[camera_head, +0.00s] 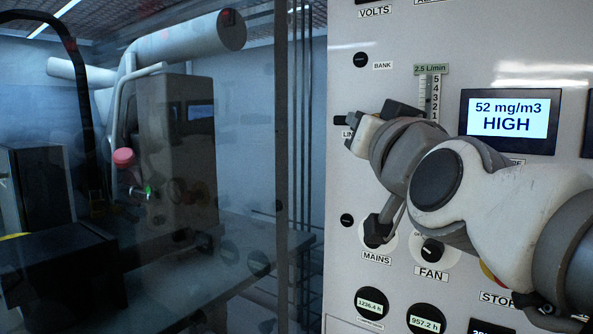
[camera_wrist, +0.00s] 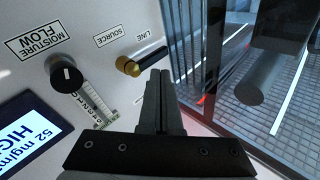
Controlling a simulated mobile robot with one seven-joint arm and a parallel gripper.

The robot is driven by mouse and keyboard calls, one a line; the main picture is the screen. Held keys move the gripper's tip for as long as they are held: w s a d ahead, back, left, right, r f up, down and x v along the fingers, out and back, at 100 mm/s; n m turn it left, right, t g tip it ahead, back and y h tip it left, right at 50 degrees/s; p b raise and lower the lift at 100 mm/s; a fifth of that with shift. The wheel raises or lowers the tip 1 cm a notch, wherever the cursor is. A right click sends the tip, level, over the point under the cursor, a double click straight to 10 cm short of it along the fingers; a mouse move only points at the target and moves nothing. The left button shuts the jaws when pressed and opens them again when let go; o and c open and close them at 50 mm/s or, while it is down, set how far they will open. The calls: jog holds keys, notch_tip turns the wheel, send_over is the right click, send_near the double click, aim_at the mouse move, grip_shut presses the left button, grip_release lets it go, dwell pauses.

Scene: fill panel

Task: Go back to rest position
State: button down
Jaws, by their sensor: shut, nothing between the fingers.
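My gripper (camera_wrist: 160,76) is shut and empty in the wrist view, its two dark fingers side by side. The fingertips are close beside the brass and black knob (camera_wrist: 128,66) labelled LINE SOURCE; I cannot tell whether they touch it. In the head view my arm reaches in from the right across the panel (camera_head: 455,30), with its end near the panel's left edge. The fingers are hard to make out there.
The display (camera_head: 508,120) reads 52 mg/m3 HIGH. A FAN knob (camera_head: 432,250) and two round hour meters (camera_head: 426,319) are below my arm. The black MOISTURE FLOW knob (camera_wrist: 66,74) shows in the wrist view. A glass-walled room with machinery (camera_head: 178,150) is left of the panel.

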jog(key=s+d+f+n+g, duration=0.1)
jog(key=s+f+g, duration=0.25)
jog(key=f, duration=0.75)
jog(key=s+f+n+g, duration=0.15)
jog(key=f+g, duration=0.35)
jog(key=f, duration=0.6)
jog(key=s+d+f+g+h, duration=0.1)
jog(key=s+d+f+g, duration=0.1)
jog(key=s+f, duration=0.3)
jog(key=s+d+f+g+h, duration=0.1)
jog(key=s+d+f+g, duration=0.1)
jog(key=s+f, duration=0.3)
notch_tip(320, 180, down, 3)
jog(key=shift+s+d+r+g, duration=0.1)
jog(key=shift+s+d+g, duration=0.2)
jog(key=shift+g, duration=0.55)
